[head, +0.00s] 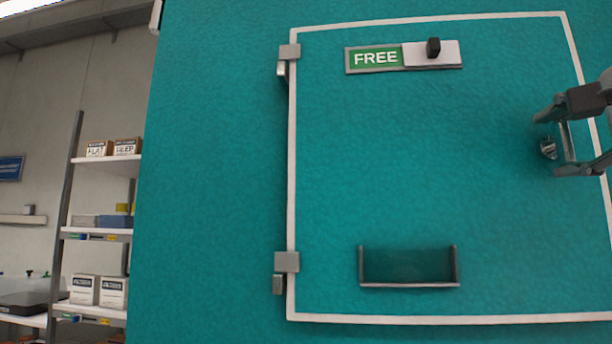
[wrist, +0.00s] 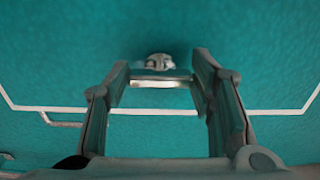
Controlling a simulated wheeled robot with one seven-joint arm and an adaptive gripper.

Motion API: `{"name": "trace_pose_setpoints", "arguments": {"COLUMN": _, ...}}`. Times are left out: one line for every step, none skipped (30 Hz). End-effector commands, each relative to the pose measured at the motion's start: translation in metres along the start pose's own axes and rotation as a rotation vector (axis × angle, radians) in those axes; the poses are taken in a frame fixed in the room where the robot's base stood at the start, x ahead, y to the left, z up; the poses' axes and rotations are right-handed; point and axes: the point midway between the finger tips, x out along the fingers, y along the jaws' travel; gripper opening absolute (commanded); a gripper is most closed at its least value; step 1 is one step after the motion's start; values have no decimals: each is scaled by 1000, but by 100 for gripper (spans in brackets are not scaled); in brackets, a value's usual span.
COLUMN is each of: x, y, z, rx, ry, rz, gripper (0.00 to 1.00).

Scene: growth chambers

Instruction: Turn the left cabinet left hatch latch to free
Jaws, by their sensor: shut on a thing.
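The hatch (head: 430,180) is a teal panel outlined in white, closed flush on the teal cabinet. Its latch (head: 567,140) is a pale metal bar by the right edge, with a round metal piece (head: 548,149) beside it. My gripper (head: 556,141) is shut on the latch, its fingers at the two ends of the bar. In the wrist view the latch (wrist: 160,84) lies level between the fingertips (wrist: 161,78), with the round metal piece (wrist: 160,62) just beyond. The fingers partly hide the bar's ends.
A sign reading FREE (head: 375,58) has a white slider (head: 445,58) with a black knob at its right. Two grey hinges (head: 287,262) sit on the hatch's left edge. An empty holder (head: 408,285) is low on the hatch. Shelves with boxes (head: 100,290) stand far left.

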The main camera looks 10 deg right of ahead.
Motion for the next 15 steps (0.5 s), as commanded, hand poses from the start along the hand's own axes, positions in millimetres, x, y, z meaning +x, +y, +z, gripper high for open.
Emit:
{"name": "trace_pose_setpoints", "arguments": {"x": 0, "y": 1, "z": 0, "rx": -2, "ry": -1, "rz": 2, "gripper": 22}}
{"name": "trace_pose_setpoints", "arguments": {"x": 0, "y": 1, "z": 0, "rx": -2, "ry": -1, "rz": 2, "gripper": 22}}
{"name": "trace_pose_setpoints", "arguments": {"x": 0, "y": 1, "z": 0, "rx": -2, "ry": -1, "rz": 2, "gripper": 22}}
{"name": "trace_pose_setpoints", "arguments": {"x": 0, "y": 1, "z": 0, "rx": -2, "ry": -1, "rz": 2, "gripper": 22}}
{"name": "trace_pose_setpoints", "arguments": {"x": 0, "y": 1, "z": 0, "rx": -2, "ry": -1, "rz": 2, "gripper": 22}}
{"name": "trace_pose_setpoints", "arguments": {"x": 0, "y": 1, "z": 0, "rx": -2, "ry": -1, "rz": 2, "gripper": 22}}
{"name": "trace_pose_setpoints", "arguments": {"x": 0, "y": 1, "z": 0, "rx": -2, "ry": -1, "rz": 2, "gripper": 52}}
{"name": "trace_pose_setpoints", "arguments": {"x": 0, "y": 1, "z": 0, "rx": -2, "ry": -1, "rz": 2, "gripper": 59}}
{"name": "trace_pose_setpoints", "arguments": {"x": 0, "y": 1, "z": 0, "rx": -2, "ry": -1, "rz": 2, "gripper": 68}}
{"name": "trace_pose_setpoints", "arguments": {"x": 0, "y": 1, "z": 0, "rx": -1, "ry": -1, "rz": 2, "gripper": 70}}
{"name": "trace_pose_setpoints", "arguments": {"x": 0, "y": 1, "z": 0, "rx": -1, "ry": -1, "rz": 2, "gripper": 70}}
{"name": "trace_pose_setpoints", "arguments": {"x": 0, "y": 1, "z": 0, "rx": -1, "ry": -1, "rz": 2, "gripper": 70}}
{"name": "trace_pose_setpoints", "arguments": {"x": 0, "y": 0, "z": 0, "rx": -1, "ry": -1, "rz": 2, "gripper": 70}}
{"name": "trace_pose_setpoints", "arguments": {"x": 0, "y": 0, "z": 0, "rx": -1, "ry": -1, "rz": 1, "gripper": 70}}
{"name": "trace_pose_setpoints", "arguments": {"x": 0, "y": 0, "z": 0, "rx": -1, "ry": -1, "rz": 1, "gripper": 70}}
